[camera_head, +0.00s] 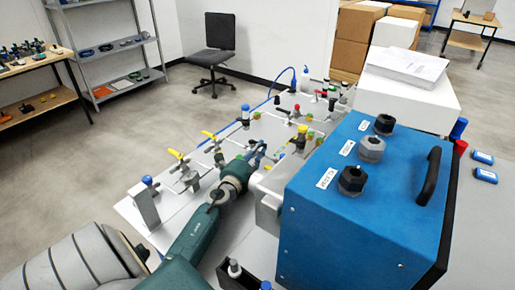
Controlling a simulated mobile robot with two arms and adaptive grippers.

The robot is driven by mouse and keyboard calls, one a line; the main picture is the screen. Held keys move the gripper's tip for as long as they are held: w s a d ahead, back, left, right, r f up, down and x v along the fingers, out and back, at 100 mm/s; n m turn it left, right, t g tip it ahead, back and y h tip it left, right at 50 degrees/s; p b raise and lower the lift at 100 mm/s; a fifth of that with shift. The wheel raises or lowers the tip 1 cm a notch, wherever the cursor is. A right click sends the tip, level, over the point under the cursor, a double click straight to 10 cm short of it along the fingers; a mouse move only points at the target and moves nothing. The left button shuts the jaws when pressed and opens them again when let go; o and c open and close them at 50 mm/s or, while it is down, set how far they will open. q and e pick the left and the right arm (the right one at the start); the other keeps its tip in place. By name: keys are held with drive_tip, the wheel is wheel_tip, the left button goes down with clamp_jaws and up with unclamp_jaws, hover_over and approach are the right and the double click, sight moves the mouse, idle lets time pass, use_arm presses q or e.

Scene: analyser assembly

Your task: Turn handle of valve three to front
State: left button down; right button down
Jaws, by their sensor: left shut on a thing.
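A light grey panel (133,213) carries pipes, fittings and several valves. One valve with a yellow handle (177,154) is at its near left, and another yellow handle (208,134) is a little farther back. My left gripper (259,150) reaches over the panel from the lower left, beside the blue analyser box. It is shut on what seems to be a valve handle, which the fingers mostly hide. I cannot read which valve number it is. My right gripper is not in view.
The blue box (350,215), with dark knobs and a black carry handle (428,176), stands close right of my left gripper. A white box (412,95) with papers is behind it. A small black holder (232,276) is at the front. Upright fittings crowd the panel's far part.

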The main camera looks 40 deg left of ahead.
use_arm(q)
drive_tip(key=shift+w+d+n+g+y, duration=0.1)
drive_tip(key=shift+w+n+g+y, duration=0.2)
drive_tip(key=shift+n+y, duration=0.35)
drive_tip(key=shift+w+n+g+y, duration=0.15)
drive_tip(key=shift+n+g+y, duration=0.25)
drive_tip(key=shift+y, duration=0.55)
drive_tip(key=c, duration=2)
unclamp_jaws()
drive_tip(key=shift+v, duration=3.75)
